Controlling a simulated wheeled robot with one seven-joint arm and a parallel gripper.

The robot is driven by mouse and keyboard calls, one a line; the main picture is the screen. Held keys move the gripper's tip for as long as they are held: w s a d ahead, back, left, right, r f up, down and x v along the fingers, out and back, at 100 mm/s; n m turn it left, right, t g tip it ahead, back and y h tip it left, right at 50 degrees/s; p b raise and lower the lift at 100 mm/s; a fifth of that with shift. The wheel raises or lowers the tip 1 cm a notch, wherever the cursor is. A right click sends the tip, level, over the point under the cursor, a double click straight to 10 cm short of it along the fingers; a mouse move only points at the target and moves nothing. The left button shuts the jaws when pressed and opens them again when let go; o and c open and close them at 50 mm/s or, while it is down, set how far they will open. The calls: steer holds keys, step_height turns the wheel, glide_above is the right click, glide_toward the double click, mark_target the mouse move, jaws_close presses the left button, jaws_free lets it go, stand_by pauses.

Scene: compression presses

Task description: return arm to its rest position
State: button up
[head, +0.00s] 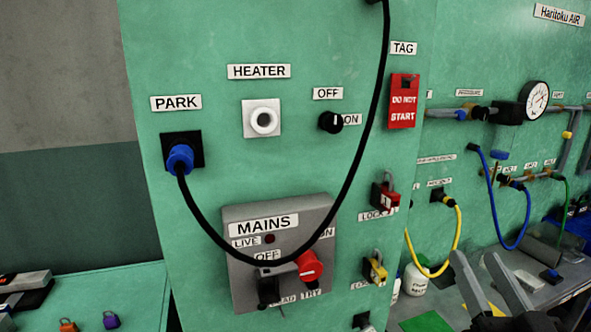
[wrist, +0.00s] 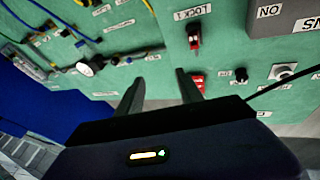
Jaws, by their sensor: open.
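My gripper (head: 490,285) shows at the lower right of the head view, its two grey fingers apart with nothing between them. In the wrist view my gripper (wrist: 158,88) is also open and empty, its fingers pointing toward the green panel (wrist: 225,40). The fingers look apart from the panel. The red padlock at LOCK 1 (wrist: 194,38) shows beyond and above the fingertips. The red DO NOT START tag (wrist: 197,82) is partly hidden behind the right finger.
The green cabinet (head: 300,25) carries a MAINS box (head: 235,270) and a blue plug (head: 180,158) at PARK with a hanging black cable (head: 352,170). Yellow (head: 457,235) and blue (head: 525,225) hoses loop at the right. A green-topped bench (head: 120,290) stands lower left.

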steer(key=s+a+f+g, duration=0.2)
steer(key=s+f, duration=0.6)
steer(key=s, duration=0.3)
steer(key=s+a+f+n+g, duration=0.1)
steer(key=s+a+f+g, duration=0.1)
steer(key=s+f, duration=0.6)
steer(key=s+a+f+g+b, duration=0.1)
steer(key=s+a+f+g, duration=0.1)
steer(key=s+f, duration=0.7)
steer(key=s, duration=0.6)
steer(key=shift+s+a+n+y, duration=0.15)
steer(key=shift+a+n+y, duration=0.15)
steer(key=shift+y, duration=0.1)
